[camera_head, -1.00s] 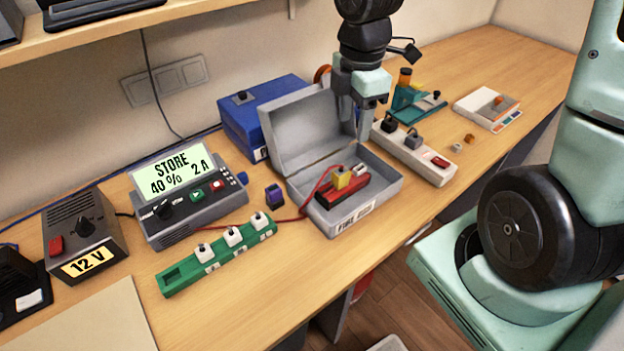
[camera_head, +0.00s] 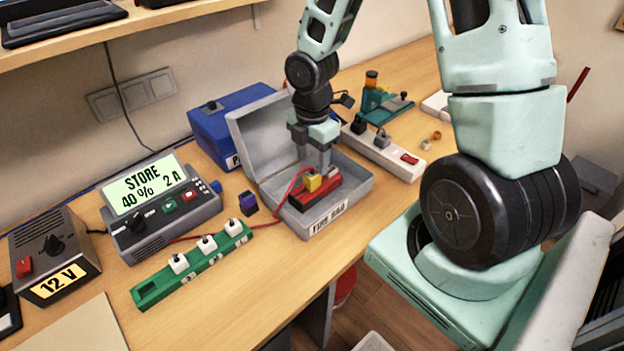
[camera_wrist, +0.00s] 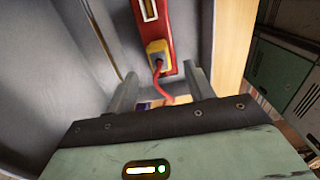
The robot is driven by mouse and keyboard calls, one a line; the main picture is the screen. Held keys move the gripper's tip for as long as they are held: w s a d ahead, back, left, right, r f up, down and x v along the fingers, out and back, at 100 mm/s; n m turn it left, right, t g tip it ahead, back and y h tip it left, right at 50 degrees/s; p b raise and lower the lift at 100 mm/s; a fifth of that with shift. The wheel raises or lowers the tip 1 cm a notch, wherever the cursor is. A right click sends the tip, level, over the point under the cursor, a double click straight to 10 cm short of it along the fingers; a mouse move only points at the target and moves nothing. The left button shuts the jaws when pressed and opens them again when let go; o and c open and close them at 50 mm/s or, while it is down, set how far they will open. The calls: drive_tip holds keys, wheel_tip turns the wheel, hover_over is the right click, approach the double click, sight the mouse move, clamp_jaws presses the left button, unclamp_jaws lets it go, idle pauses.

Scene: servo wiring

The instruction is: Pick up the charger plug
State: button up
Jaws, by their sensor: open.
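A yellow plug (camera_head: 312,182) on a red cable (camera_head: 285,200) is at the end of a red battery pack (camera_head: 322,190) in the open grey box (camera_head: 350,203). In the wrist view the yellow plug (camera_wrist: 157,53) shows against the red pack (camera_wrist: 151,28), with the red cable (camera_wrist: 160,85) running from it. My gripper (camera_head: 313,163) is inside the box area, just above and behind the plug. In the wrist view my gripper's (camera_wrist: 160,72) fingers are apart on either side of the plug and cable, holding nothing. Whether the fingertips reach the plug's height is unclear.
The box's raised lid (camera_head: 262,135) stands close behind my gripper. A charger (camera_head: 160,210), a green strip (camera_head: 195,262) with white plugs and a purple-black block (camera_head: 248,203) are left. A white power strip (camera_head: 385,150) is right. The front bench is fairly clear.

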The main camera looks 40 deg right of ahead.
sight(312, 173)
drive_tip(key=shift+f, duration=2.95)
drive_tip(key=c, duration=1.1)
